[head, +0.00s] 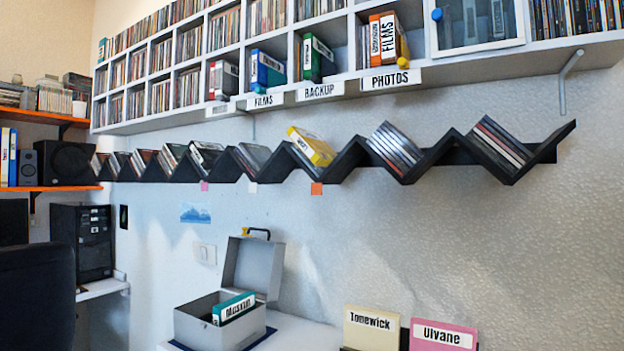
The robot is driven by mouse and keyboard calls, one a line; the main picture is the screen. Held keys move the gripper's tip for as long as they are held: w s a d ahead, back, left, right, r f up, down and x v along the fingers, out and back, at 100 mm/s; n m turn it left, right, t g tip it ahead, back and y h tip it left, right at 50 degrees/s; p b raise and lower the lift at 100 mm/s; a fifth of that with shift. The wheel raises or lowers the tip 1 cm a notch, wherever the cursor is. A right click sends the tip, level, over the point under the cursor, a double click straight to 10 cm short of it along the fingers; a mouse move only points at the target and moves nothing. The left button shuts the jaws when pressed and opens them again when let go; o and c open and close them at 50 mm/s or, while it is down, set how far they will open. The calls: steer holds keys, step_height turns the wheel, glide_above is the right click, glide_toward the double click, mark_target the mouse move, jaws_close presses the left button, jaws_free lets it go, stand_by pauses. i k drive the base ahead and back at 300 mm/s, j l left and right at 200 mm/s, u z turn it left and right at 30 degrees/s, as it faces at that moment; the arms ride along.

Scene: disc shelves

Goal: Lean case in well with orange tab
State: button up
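The black zigzag shelf (349,162) runs along the wall with several wells. A small orange tab (316,188) is on the wall below one well. A yellow case (311,149) with a white label sits tilted in the well above that tab, along its left slope; its label is too small to read. A teal case labelled Moskvin (234,307) stands in the open grey box (188,327). A cream case labelled Tonewick (371,325) and a pink case labelled Ulvane (443,335) stand at the bottom edge, partly cut off. My gripper is not in view.
Wells to the right and left hold other discs (396,148). A pink tab (204,186) and a white tab (252,188) mark other wells. A full cubby shelf (355,88) hangs above. The box's raised lid (252,268) stands below the zigzag shelf. A dark chair (38,297) is at left.

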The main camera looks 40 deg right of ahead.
mark_target(318, 151)
steer(key=z, duration=1.4)
